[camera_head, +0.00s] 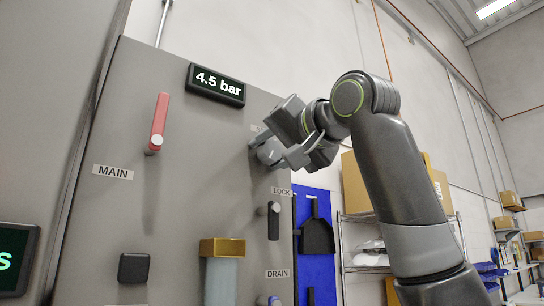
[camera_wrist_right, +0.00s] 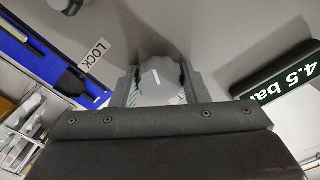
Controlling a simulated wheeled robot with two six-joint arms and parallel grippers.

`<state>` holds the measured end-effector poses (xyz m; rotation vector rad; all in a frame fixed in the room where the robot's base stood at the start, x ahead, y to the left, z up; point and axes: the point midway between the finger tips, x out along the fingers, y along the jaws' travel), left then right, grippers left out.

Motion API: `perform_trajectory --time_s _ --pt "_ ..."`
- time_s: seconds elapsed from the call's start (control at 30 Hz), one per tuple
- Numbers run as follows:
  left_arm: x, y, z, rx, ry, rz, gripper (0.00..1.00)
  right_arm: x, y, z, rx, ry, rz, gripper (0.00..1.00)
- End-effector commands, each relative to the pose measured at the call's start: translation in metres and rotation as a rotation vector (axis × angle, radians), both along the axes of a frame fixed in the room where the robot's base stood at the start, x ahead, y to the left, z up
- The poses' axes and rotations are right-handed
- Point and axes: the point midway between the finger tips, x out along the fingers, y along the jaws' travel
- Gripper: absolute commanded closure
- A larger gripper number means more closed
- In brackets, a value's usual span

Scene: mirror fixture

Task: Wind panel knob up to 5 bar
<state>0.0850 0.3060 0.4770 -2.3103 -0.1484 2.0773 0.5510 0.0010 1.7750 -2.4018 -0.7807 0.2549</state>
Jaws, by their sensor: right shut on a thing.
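The grey panel (camera_head: 190,195) stands upright on the left of the head view. Its display (camera_head: 216,84) reads 4.5 bar and also shows, rotated, in the right wrist view (camera_wrist_right: 280,77). My right gripper (camera_head: 274,149) reaches the panel's upper right part. It is shut on a grey round knob (camera_wrist_right: 160,80), with one finger on each side. The knob bears a short white mark, tilted in the wrist view. The label near the knob is mostly hidden by the gripper. My left gripper is not in view.
A red lever (camera_head: 159,122) sits near the MAIN label (camera_head: 113,172). A black handle (camera_head: 274,221) is below the LOCK label (camera_head: 281,191), close under my gripper. Shelves with boxes stand right.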

Motion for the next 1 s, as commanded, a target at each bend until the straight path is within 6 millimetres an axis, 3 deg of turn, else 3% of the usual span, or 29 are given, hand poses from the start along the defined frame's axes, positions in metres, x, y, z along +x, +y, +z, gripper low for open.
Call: perform_trajectory --time_s 0.5,1.0 --pt "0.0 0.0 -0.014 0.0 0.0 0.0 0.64 0.001 0.002 -0.005 0.256 0.2 0.001 0.82" --pt "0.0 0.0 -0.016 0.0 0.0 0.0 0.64 0.001 0.002 -0.004 0.298 0.232 0.002 0.82"
